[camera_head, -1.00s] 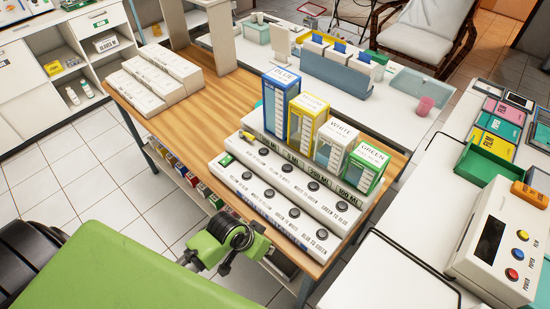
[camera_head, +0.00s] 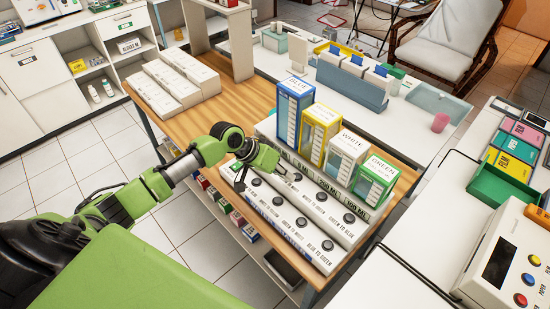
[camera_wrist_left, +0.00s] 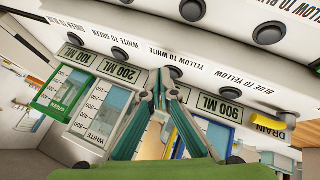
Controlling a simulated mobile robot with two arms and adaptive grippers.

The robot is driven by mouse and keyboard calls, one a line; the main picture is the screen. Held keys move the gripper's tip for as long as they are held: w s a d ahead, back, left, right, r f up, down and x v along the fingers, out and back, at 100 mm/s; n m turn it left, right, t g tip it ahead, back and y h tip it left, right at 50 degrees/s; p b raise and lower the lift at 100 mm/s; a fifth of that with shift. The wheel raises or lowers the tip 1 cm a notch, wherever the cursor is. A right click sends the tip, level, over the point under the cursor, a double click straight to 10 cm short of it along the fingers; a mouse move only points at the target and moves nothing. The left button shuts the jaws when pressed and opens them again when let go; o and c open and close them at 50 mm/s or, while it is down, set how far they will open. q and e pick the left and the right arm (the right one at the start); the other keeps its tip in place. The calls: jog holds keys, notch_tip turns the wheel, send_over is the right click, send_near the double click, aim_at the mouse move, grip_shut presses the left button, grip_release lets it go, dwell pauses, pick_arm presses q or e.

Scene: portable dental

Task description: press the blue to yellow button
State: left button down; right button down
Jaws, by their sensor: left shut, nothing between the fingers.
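The white button panel (camera_head: 300,235) carries rows of dark round buttons. In the left wrist view the panel appears upside down. My left gripper (camera_head: 292,178) is shut and empty, low over the upper button row. Its fingertips (camera_wrist_left: 163,76) are close to another dark button (camera_wrist_left: 174,72), left of that label. I cannot tell whether they touch it. In the head view the gripper hides the left part of the upper row. My right gripper is not in view.
Blue (camera_head: 293,108), yellow (camera_head: 319,130), white (camera_head: 345,155) and green (camera_head: 374,180) containers stand just behind the panel. A yellow drain switch (camera_wrist_left: 268,122) shows in the wrist view. White stepped blocks (camera_head: 175,82) stand at the back left; the wooden table (camera_head: 235,100) is bare beside them.

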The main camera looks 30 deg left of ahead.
pick_arm(q)
jog(key=w+a+r+n+t, duration=0.2)
jog(key=w+a+r+n, duration=0.1)
jog(key=w+a+r, duration=0.5)
jog(key=shift+a, duration=0.6)
notch_tip(320, 180, down, 7)
jog(key=b, duration=0.6)
jog(key=shift+f, duration=0.2)
jog(key=shift+f+b, duration=0.6)
jog(key=shift+f, duration=0.1)
jog(key=shift+f, duration=0.1)
jog(key=shift+f, duration=0.3)
jog(key=shift+s+f+b, duration=0.1)
jog(key=shift+f+b, duration=0.35)
jog(key=shift+f, duration=0.05)
dwell(0.7)
jog(key=shift+r+p, duration=0.8)
jog(key=shift+r, duration=0.1)
